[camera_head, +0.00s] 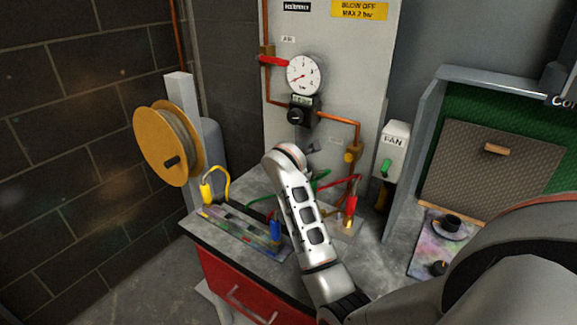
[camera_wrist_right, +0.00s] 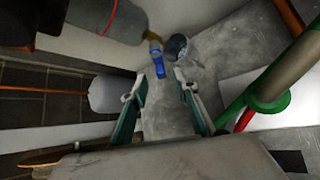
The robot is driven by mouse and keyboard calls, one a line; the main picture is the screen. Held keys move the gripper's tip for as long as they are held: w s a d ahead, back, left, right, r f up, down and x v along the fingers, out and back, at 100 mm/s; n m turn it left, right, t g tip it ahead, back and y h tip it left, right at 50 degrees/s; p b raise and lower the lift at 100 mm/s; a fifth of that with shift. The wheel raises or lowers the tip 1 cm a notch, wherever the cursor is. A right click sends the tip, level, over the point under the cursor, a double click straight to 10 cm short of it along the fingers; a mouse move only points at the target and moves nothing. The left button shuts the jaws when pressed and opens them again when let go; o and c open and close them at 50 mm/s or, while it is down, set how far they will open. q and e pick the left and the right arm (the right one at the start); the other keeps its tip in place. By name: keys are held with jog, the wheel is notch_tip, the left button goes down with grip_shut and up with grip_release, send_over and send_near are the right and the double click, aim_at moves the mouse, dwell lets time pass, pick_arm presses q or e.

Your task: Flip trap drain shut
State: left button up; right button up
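In the right wrist view, a small blue lever (camera_wrist_right: 158,66) sits on a brass fitting (camera_wrist_right: 154,42) at the end of a grey cylinder (camera_wrist_right: 110,15); it looks like the trap drain. The lever lies beyond the fingertips of my right gripper (camera_wrist_right: 160,80), roughly between them. The gripper's two fingers stand apart with nothing between them, and I see no contact with the lever. In the head view, my right arm (camera_head: 308,225) hides the drain and gripper. My left gripper is not in view.
A metal cup (camera_wrist_right: 177,49) stands beside the lever. In the head view, a pressure gauge (camera_head: 304,74), hose reel (camera_head: 167,143) and red cabinet (camera_head: 238,292) surround the arm.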

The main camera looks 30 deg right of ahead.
jog(key=v, duration=0.6)
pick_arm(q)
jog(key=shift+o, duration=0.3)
pick_arm(e)
jog(key=shift+s+a+r, duration=0.15)
jog(key=shift+c, duration=0.3)
